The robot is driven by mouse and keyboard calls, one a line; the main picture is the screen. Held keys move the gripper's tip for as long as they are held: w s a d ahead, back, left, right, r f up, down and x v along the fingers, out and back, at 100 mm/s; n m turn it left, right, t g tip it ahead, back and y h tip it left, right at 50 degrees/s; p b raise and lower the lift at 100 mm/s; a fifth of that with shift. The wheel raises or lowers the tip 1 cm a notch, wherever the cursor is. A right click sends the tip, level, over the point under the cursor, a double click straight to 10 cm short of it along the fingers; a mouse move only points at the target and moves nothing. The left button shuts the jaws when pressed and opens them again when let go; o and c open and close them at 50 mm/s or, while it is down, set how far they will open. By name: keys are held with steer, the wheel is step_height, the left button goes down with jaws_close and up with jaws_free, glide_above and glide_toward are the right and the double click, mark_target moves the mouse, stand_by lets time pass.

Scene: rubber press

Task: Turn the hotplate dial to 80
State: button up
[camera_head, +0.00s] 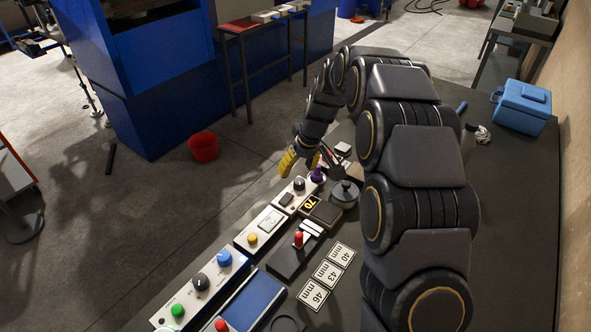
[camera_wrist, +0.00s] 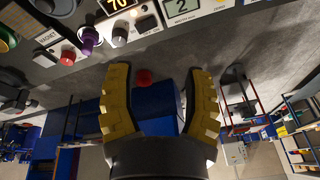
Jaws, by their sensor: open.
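The hotplate display (camera_head: 311,203) reads 70, and it shows at the top edge of the wrist view (camera_wrist: 120,3). Beside it, on a white panel, stands a dark knob (camera_head: 298,184), also in the wrist view (camera_wrist: 119,37). A purple knob (camera_head: 317,175) stands next to it, also in the wrist view (camera_wrist: 90,38). I cannot read which knob belongs to the hotplate. My gripper (camera_head: 300,163) has yellow fingers and is open and empty, just beyond the knobs. In the wrist view its fingers (camera_wrist: 157,75) are spread, with both knobs beyond the left fingertip, apparently untouched.
A round lidded pot (camera_head: 343,193) stands right of the display. Nearer are a white panel with a yellow button (camera_head: 252,238), a red-knobbed lever (camera_head: 298,240) and several mm cards (camera_head: 328,273). A red bucket (camera_head: 203,147) is on the floor. A blue cooler (camera_head: 522,106) stands far right.

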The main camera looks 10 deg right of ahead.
steer(key=t, duration=0.1)
glide_toward(299, 181)
steer(key=f, duration=0.2)
steer(key=shift+w+a+f+n, duration=0.15)
steer(key=shift+a+f+n, duration=0.15)
steer(key=shift+a+n, duration=0.1)
steer(key=shift+t, duration=0.3)
steer(key=shift+d+x, duration=0.2)
steer(key=shift+x, duration=3.6)
steer(key=c, duration=0.8)
steer(key=shift+c, duration=0.2)
